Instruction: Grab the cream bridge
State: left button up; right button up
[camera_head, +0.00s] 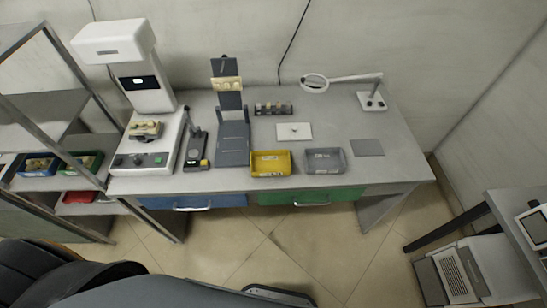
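A white tile (301,138) lies flat near the middle of the table, with a tiny cream or brown piece (294,130) on it, too small to identify. Cream dental-looking pieces (227,84) sit on the dark upright stand (233,143). A cream-and-tan model (145,130) sits on the white machine's platform at the left. I cannot tell which of these is the cream bridge. Neither of my grippers shows in the head view.
The grey table (400,163) also holds a yellow tray (271,172), a grey tray (325,168), a small rack (273,108), a grey mat (367,147) and a magnifier lamp (372,100). A shelf (50,185) with bins stands left; another table (500,205) stands right.

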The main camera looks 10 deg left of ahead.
aim_at(150, 122)
jog(key=u, duration=1.55)
jog(key=i+j, duration=0.2)
jog(key=j, duration=0.2)
